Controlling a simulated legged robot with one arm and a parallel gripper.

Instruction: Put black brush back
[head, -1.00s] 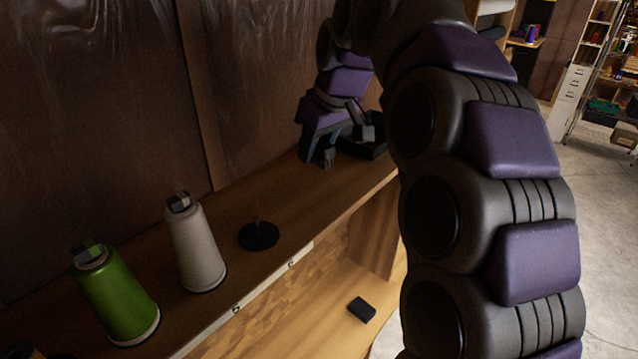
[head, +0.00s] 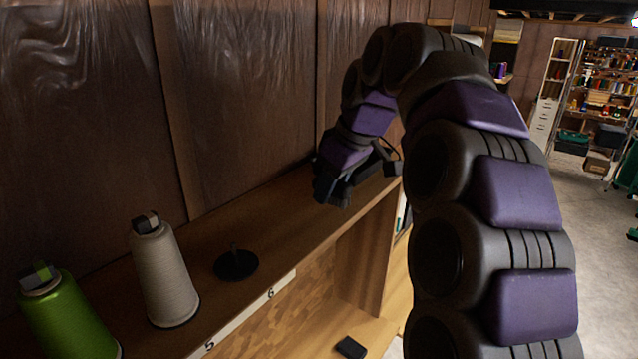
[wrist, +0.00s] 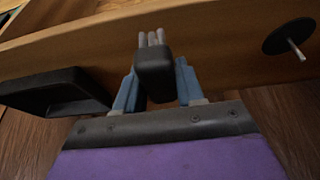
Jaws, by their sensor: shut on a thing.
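My gripper (wrist: 157,88) is shut on the black brush (wrist: 155,72), a dark rounded block with pale grey prongs or tufts at its top end in the wrist view. One blue finger stands on each side of it. In the head view my gripper (head: 334,188) is over the far part of the wooden shelf (head: 215,225); the brush cannot be told apart from the dark fingers there. A shallow black tray (wrist: 50,92) lies left of the gripper in the wrist view.
A black disc with an upright peg (head: 236,265) stands on the shelf, also in the wrist view (wrist: 288,38). A white spool (head: 163,275) and a green spool (head: 68,320) stand nearer. A small black block (head: 350,347) lies lower down. A brown wall runs behind.

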